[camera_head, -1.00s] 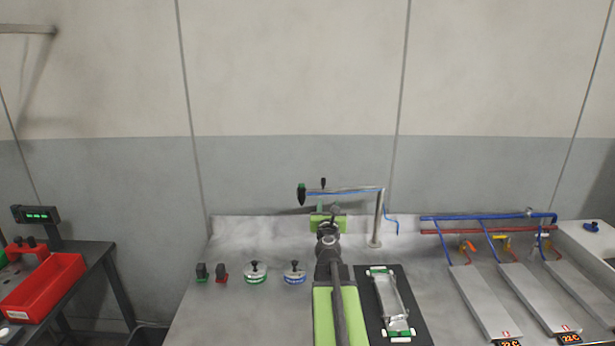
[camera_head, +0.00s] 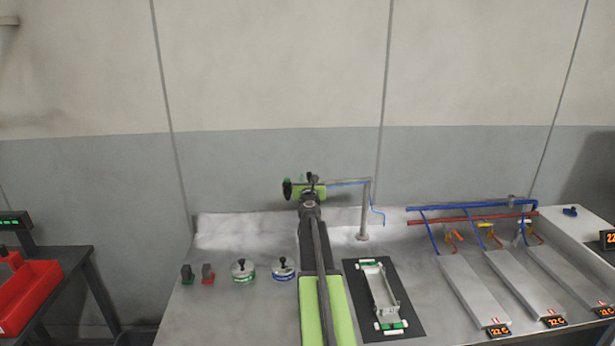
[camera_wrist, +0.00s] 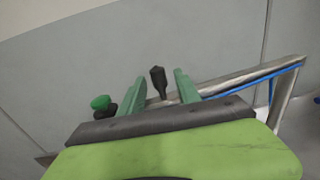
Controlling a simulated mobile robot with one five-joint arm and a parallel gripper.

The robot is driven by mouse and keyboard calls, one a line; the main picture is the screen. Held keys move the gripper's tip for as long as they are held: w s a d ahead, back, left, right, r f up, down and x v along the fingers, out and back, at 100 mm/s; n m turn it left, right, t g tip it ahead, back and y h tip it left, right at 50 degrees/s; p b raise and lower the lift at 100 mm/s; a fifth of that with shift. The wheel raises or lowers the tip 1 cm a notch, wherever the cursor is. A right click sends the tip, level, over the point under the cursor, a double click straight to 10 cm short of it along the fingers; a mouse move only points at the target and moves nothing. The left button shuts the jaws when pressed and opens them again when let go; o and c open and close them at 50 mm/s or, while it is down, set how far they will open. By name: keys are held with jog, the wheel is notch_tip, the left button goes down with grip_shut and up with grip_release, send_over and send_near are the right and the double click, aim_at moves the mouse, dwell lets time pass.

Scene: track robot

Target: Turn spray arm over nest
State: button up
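The spray arm is a metal post (camera_head: 364,215) with a horizontal pipe (camera_head: 347,182) reaching left and a blue hose along it. A dark nozzle (camera_head: 287,188) hangs at its left end, and its green-topped end shows in the wrist view (camera_wrist: 101,104). A black upright handle (camera_wrist: 158,82) stands on the pipe. My gripper (camera_wrist: 158,78) is open, its green fingers on either side of the handle with gaps visible; contact is not seen. In the head view my gripper (camera_head: 309,183) overlaps the pipe. The nest (camera_head: 394,310), a white frame with green corners, lies on a black mat right of my arm.
Blue and red pipes (camera_head: 470,207) with valves and grey plates are at the right. A red bin (camera_head: 28,297) is at far left.

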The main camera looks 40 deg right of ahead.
jog(key=x, duration=0.3)
jog(key=shift+w+d, duration=0.25)
jog(key=shift+d, duration=0.1)
jog(key=shift+c, duration=0.4)
grip_shut()
dwell(0.7)
